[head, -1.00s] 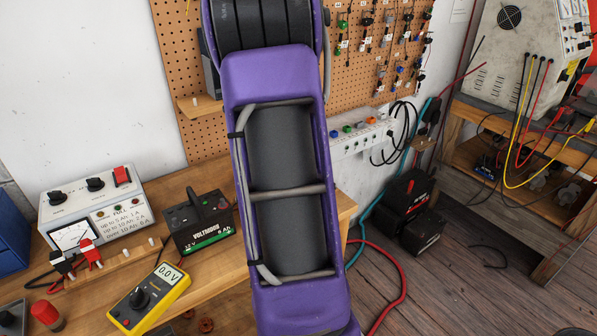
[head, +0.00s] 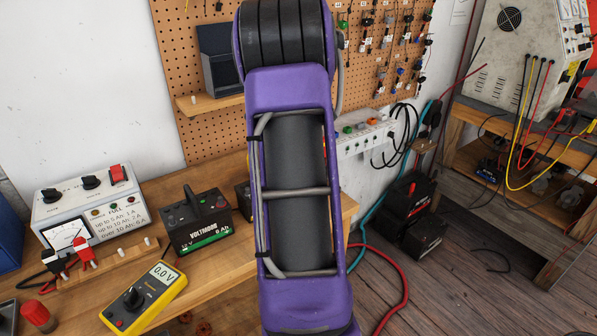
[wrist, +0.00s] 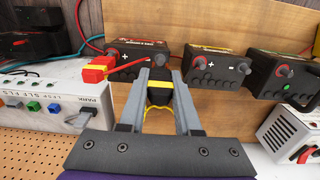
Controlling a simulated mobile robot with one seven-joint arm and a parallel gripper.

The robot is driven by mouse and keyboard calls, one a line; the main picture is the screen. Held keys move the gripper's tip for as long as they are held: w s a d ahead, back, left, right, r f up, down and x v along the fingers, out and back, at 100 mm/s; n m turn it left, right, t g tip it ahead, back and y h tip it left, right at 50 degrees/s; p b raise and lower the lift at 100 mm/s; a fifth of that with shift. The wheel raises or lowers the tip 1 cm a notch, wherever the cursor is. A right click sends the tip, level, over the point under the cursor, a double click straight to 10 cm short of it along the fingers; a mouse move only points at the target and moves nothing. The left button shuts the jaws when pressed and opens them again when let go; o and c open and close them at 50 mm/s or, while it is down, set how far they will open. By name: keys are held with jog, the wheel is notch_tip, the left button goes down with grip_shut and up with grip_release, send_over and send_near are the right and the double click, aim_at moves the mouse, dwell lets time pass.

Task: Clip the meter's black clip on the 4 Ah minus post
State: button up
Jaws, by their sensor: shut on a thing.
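My gripper (wrist: 159,76) shows in the wrist view, its two grey fingers shut on the black clip (wrist: 159,96), which has a yellow band. The fingers largely hide the clip. Just beyond the fingertips is the grey right-hand post (wrist: 161,54) of the left battery (wrist: 140,70); I cannot tell whether clip and post touch. A red clip (wrist: 96,72) with a yellow band is at that battery's red-ringed post (wrist: 113,53). The battery's 4 Ah label is not readable. In the head view the yellow meter (head: 146,299) lies on the bench, reading 0.0 V. My arm hides the gripper there.
In the wrist view a middle battery (wrist: 216,76) and a right battery (wrist: 280,82) stand alongside. A socket strip (wrist: 50,103) is at the left.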

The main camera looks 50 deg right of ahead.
jog(key=shift+f, duration=0.1)
jog(key=shift+f+b, duration=0.65)
jog(key=shift+f, duration=0.45)
jog(key=o, duration=1)
jog(key=shift+r, duration=0.15)
notch_tip(320, 180, up, 6)
jog(key=p, duration=0.4)
jog(key=shift+p, duration=0.35)
jog(key=shift+r+b, duration=0.3)
jog(key=shift+r, duration=0.8)
